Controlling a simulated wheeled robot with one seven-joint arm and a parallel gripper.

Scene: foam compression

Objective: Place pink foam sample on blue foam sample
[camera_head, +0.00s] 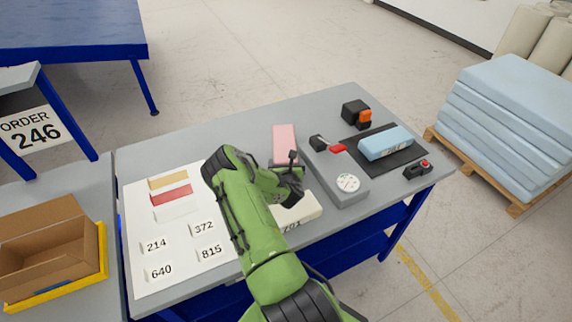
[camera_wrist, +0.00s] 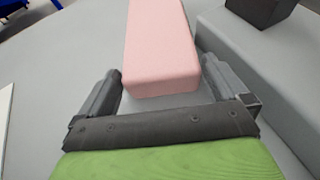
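The pink foam sample (camera_head: 284,141) is a long block lying on the grey table, just beyond my gripper (camera_head: 291,176). In the wrist view the pink foam sample (camera_wrist: 160,45) lies ahead, its near end reaching between the fingertips of my gripper (camera_wrist: 161,88). The two fingers are spread apart, with a gap to the block on each side. The blue foam sample (camera_head: 385,143) lies on a black mat (camera_head: 406,157) at the right of the table. It has a printed label on its front side.
A grey device (camera_head: 341,184) with a round dial and red lever stands between the pink and blue samples. A cream block (camera_head: 300,212) is partly hidden by my arm. A black-orange device (camera_head: 357,114) and a red-button box (camera_head: 418,170) flank the mat. A white sheet (camera_head: 140,206) with samples lies left.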

